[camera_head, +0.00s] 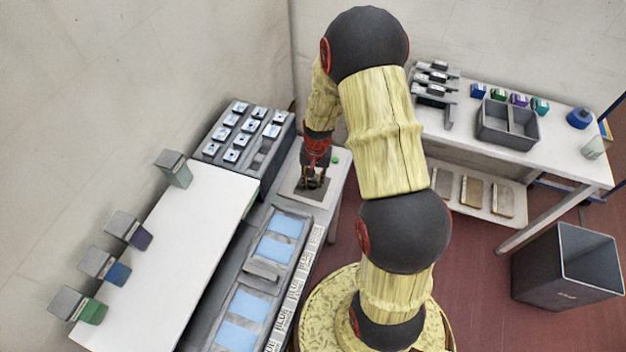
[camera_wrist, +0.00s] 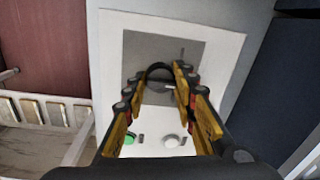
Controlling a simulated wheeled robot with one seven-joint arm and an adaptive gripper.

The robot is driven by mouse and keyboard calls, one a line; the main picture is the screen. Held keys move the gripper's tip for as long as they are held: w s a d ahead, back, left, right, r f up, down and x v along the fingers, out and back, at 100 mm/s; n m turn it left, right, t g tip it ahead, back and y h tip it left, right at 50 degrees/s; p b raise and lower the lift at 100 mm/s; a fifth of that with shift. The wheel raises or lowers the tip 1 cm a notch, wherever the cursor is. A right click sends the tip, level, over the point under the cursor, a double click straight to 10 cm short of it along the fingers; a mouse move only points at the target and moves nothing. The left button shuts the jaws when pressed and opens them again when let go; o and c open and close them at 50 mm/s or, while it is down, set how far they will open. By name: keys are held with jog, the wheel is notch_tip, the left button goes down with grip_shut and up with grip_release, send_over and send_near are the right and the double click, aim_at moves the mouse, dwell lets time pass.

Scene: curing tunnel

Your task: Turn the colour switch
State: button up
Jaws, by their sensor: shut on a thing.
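The colour switch (camera_wrist: 160,69) shows in the wrist view as a dark round knob on a grey square plate (camera_wrist: 205,60), set in a white panel. My gripper (camera_wrist: 160,84) has its yellow fingers on both sides of the knob and is shut on it. The fingers hide part of the knob and its markings. In the head view my gripper (camera_head: 313,180) points down at the dark plate on the white panel (camera_head: 333,180), and the knob itself is hidden there.
A green button (camera_wrist: 129,138) and a pale round button (camera_wrist: 172,141) sit on the same panel. A tray of small blocks (camera_head: 241,135) stands left of it. A white table (camera_head: 575,160) with a divided grey box (camera_head: 507,125) and a grey bin (camera_head: 566,270) are at right.

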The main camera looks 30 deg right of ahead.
aim_at(315, 181)
jog(key=o, duration=1.2)
jog(key=shift+c, duration=0.2)
notch_tip(315, 181, up, 12)
jog(key=shift+s+d, duration=0.2)
jog(key=shift+d, duration=0.05)
